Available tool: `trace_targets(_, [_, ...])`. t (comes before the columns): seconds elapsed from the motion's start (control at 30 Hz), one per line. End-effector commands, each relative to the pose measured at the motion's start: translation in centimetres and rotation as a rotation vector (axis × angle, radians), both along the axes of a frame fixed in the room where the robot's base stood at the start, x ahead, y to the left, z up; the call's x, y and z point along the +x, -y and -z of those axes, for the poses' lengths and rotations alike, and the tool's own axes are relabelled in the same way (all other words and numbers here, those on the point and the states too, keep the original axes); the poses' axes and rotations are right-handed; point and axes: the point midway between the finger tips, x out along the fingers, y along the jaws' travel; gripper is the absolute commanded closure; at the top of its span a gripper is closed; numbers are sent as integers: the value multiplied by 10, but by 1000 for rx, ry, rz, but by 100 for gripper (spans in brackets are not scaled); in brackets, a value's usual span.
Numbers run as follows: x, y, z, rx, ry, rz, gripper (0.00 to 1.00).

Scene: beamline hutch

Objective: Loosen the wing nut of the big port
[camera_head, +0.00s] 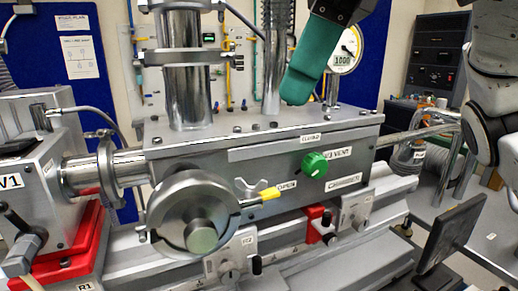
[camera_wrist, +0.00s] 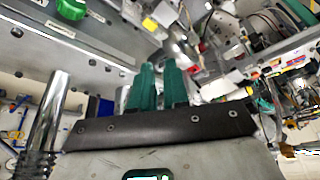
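The big port (camera_head: 185,222) is a round silver flange with a clamp ring on the front of the metal chamber, low and left of centre in the head view. A small silver wing nut (camera_head: 247,187) sits at the clamp's upper right, beside a yellow-tipped part (camera_head: 269,194). In the wrist view a yellow part (camera_wrist: 150,24) shows above the fingers; the wing nut is too small to make out there. My gripper (camera_head: 296,92) has teal fingers and hangs above the chamber, up and right of the wing nut, apart from it. The wrist view shows its fingers (camera_wrist: 159,68) with a narrow empty gap.
A green knob (camera_head: 314,165) projects from the chamber front, right of the wing nut. Steel columns (camera_head: 182,70) rise from the chamber top, and a round gauge (camera_head: 345,50) stands behind my gripper. Red blocks (camera_head: 318,222) lie below. A dark plate (camera_head: 452,232) stands at lower right.

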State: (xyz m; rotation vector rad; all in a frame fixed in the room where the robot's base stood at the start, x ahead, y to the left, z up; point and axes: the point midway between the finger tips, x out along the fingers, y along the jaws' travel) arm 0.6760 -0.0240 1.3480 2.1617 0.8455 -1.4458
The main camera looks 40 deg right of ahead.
Motion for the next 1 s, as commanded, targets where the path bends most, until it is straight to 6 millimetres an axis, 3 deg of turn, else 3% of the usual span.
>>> trace_targets(0.17, [5,-4,17,0,-2,-2,85])
trace_targets(0.6, [25,-24,85,1,-2,-2,85])
trace_targets(1.0, [30,-28,99,1,0,-1,85])
